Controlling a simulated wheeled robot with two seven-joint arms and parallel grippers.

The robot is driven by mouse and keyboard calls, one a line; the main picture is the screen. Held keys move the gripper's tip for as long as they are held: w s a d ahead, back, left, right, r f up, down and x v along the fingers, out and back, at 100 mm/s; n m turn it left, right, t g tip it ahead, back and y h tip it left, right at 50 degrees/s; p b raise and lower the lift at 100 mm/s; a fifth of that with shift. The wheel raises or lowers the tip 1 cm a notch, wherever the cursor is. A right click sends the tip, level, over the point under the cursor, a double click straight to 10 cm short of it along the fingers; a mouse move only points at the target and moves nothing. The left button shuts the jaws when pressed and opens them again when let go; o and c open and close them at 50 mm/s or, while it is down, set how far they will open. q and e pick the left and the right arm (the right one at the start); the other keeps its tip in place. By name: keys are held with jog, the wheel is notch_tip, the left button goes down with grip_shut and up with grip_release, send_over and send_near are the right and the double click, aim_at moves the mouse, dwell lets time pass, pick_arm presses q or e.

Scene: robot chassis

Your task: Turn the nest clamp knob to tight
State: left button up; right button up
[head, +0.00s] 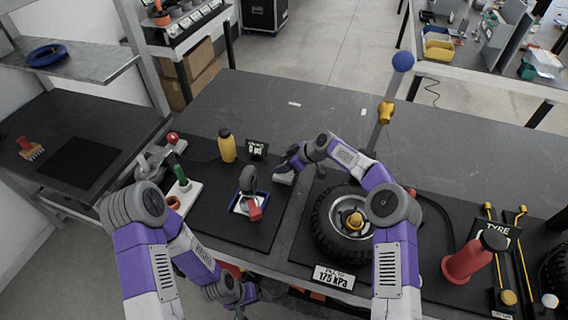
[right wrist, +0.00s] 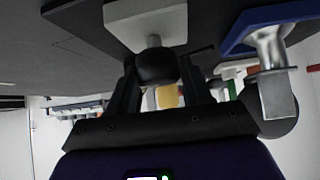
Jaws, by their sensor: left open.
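The clamp knob is a dark round knob (right wrist: 156,66) on a short stem under a pale block, seen upside down in the right wrist view. In the head view the pale block (head: 283,179) lies on the black mat, and my gripper hides the knob. My right gripper (head: 288,163) has its fingers on either side of the knob; in the right wrist view (right wrist: 158,72) they look closed against it. Any marking for tight is not readable. My left gripper (head: 240,291) is open and low by the bench's front edge, away from the knob.
Left of the block stands a blue-rimmed nest (head: 237,209) with a grey, red-ended part. A yellow bottle (head: 227,146) and a small display (head: 257,149) stand behind. A tyre (head: 324,232) lies to the right. The bench's back is mostly clear.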

jog(key=c, duration=0.3)
jog(key=shift+c, duration=0.2)
